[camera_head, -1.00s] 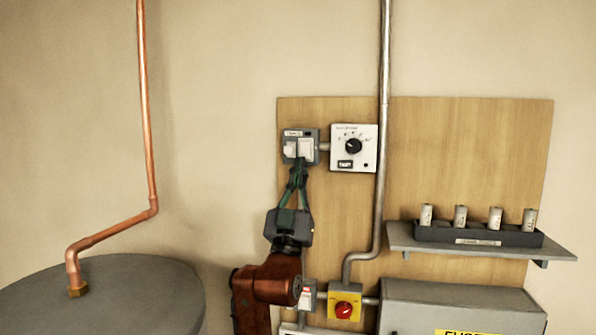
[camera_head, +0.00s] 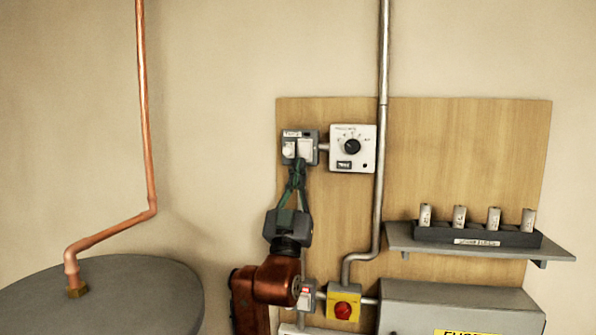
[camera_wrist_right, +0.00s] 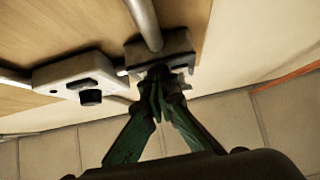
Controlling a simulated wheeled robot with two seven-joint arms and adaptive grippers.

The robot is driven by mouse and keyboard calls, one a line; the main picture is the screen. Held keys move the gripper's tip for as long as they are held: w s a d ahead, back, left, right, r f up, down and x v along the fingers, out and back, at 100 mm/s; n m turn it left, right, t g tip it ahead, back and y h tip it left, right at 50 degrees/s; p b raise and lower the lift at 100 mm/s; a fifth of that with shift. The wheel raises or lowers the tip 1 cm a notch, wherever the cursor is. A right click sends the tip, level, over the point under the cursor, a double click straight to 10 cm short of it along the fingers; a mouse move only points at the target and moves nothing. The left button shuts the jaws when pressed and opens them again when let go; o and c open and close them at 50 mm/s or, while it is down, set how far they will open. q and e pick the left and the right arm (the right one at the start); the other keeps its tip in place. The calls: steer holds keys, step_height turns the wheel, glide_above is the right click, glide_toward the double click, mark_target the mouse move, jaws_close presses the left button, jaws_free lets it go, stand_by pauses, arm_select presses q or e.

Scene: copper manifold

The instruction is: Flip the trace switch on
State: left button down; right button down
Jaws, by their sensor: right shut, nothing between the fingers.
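A grey switch box (camera_head: 299,148) with two white parts on its face is mounted at the upper left of the wooden board. Its label is too small to read, so I cannot tell for sure that it is the trace switch, nor which way it is set. My right gripper (camera_head: 298,164) is shut and empty, with its green fingers pointing up at the lower edge of the box. The right wrist view shows the closed fingertips (camera_wrist_right: 159,76) right at the box (camera_wrist_right: 160,47); whether they touch is unclear. My left gripper is out of view.
A white dial box (camera_head: 353,148) sits just right of the switch box, beside a vertical metal conduit (camera_head: 384,75). Below are a yellow box with a red knob (camera_head: 343,307), a small switch (camera_head: 306,295) and a shelf (camera_head: 550,250) with several cylinders. A copper pipe (camera_head: 146,120) runs at left.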

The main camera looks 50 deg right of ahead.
steer(key=shift+s+a+r, duration=0.1)
steer(key=shift+r, duration=0.05)
steer(key=shift+a, duration=0.25)
steer(key=s+a+f+b, duration=0.4)
steer(key=s+a+f, duration=0.1)
steer(key=a, duration=0.4)
steer(key=shift+s+a+f, duration=0.25)
steer(key=shift+f, duration=0.35)
steer(key=shift+t, duration=0.3)
